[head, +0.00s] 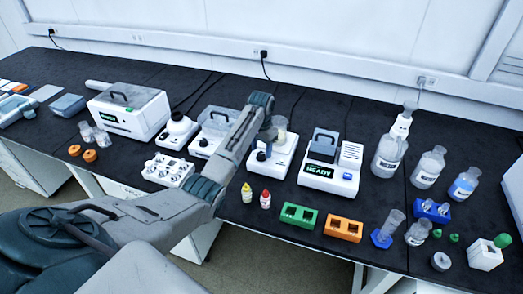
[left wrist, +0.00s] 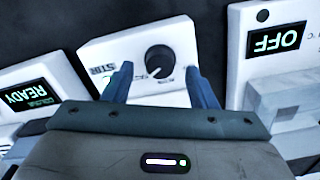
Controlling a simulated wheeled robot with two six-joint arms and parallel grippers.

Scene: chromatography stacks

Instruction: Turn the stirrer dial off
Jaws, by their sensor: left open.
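The stirrer (head: 277,164) is a white unit on the black bench with a black dial on its front and a glass beaker (head: 280,122) on top, partly behind my arm. In the left wrist view the stirrer's white front panel (left wrist: 110,50) carries the letters STIR, seen upside down. The round black dial (left wrist: 160,61) has a white pointer mark. My left gripper (left wrist: 158,72) is open, with its blue fingers on either side of the dial and nothing between them clearly touched. In the head view the left gripper (head: 267,136) hangs over the stirrer. The right gripper is not in view.
A white device with a READY display (head: 319,172) stands close on the stirrer's right. Another with a dial (head: 204,145) stands on its left; an OFF display (left wrist: 275,40) shows in the left wrist view. Small bottles (head: 265,199) and racks (head: 298,215) line the front.

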